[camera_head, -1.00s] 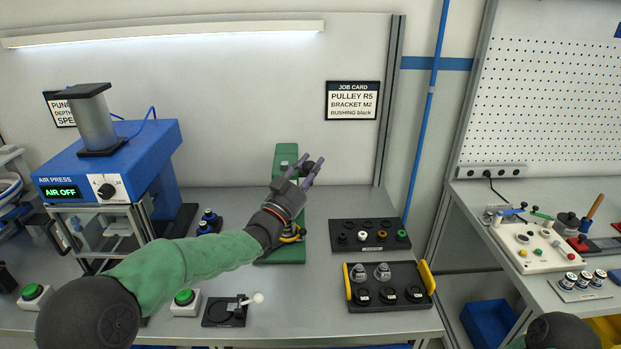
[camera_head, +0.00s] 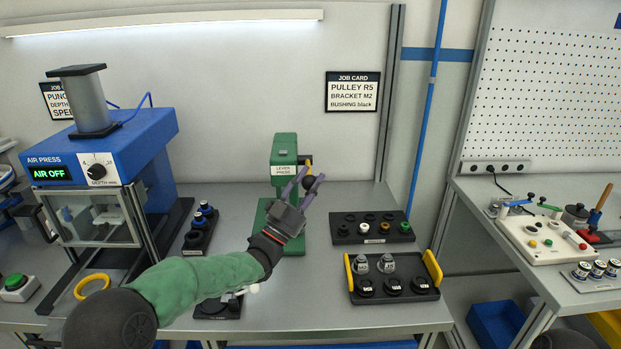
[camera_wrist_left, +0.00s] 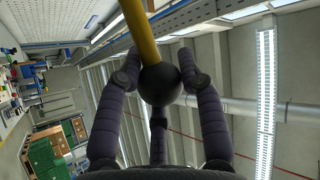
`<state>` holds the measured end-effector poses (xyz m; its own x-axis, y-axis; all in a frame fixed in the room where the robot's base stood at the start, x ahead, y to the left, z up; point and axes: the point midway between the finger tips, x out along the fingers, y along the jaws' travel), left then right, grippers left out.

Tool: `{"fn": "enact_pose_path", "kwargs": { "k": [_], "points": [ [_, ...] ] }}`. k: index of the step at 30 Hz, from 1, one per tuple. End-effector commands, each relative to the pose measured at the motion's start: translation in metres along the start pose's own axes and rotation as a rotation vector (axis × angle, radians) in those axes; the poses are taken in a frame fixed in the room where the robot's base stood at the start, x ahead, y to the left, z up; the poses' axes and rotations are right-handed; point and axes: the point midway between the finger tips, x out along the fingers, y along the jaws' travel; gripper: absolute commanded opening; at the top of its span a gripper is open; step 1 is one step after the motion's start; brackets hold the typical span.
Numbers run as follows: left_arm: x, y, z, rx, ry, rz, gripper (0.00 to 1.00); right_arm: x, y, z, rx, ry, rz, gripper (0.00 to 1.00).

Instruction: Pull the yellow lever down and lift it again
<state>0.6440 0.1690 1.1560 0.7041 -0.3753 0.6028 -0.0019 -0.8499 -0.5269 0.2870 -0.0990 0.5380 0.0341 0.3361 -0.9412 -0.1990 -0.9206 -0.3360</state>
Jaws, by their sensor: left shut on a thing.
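The green lever press (camera_head: 285,149) stands at the back of the bench, its label facing me. Its yellow lever (camera_head: 309,161) comes out at the right side of the press head and ends in a black ball knob (camera_head: 309,181). My left gripper (camera_head: 309,184) is shut on that knob, just right of and below the press head. My left forearm hides part of the bench. My right gripper does not show.
A blue air press (camera_head: 105,150) stands at left. To the right of the lever press are a black tray (camera_head: 345,233) and a tray with yellow handles (camera_head: 437,268). A yellow ring (camera_head: 92,285) lies front left. My arm partly covers a small black fixture (camera_head: 218,306).

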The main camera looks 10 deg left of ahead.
Motion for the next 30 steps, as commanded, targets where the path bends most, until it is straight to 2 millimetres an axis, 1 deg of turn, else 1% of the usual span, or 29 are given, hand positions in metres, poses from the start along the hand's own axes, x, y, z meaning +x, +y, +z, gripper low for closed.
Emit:
{"fn": "enact_pose_path", "kwargs": {
  "k": [1,6,20,21,22,23,30],
  "points": [
    [-0.0038,0.0043,0.0043,0.003,0.003,0.002,0.0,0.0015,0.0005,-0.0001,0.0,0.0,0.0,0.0],
    [-0.0081,0.0078,0.0065,0.017,0.024,-0.002,0.0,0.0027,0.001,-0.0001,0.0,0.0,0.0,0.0],
    [-0.0112,0.0118,0.0091,0.018,0.025,0.001,0.0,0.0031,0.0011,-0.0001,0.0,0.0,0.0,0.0],
    [-0.0113,0.012,0.0093,0.018,0.025,0.002,0.48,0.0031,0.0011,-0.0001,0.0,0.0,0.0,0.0],
    [-0.0113,0.012,0.0093,0.018,0.025,0.002,0.57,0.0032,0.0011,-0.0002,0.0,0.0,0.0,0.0],
    [-0.0112,0.0118,0.0091,0.018,0.025,0.001,0.61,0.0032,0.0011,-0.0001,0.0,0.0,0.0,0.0],
    [-0.0092,0.0088,0.0066,0.021,0.031,-0.003,0.61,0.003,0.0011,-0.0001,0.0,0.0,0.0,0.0]
  ]
}}
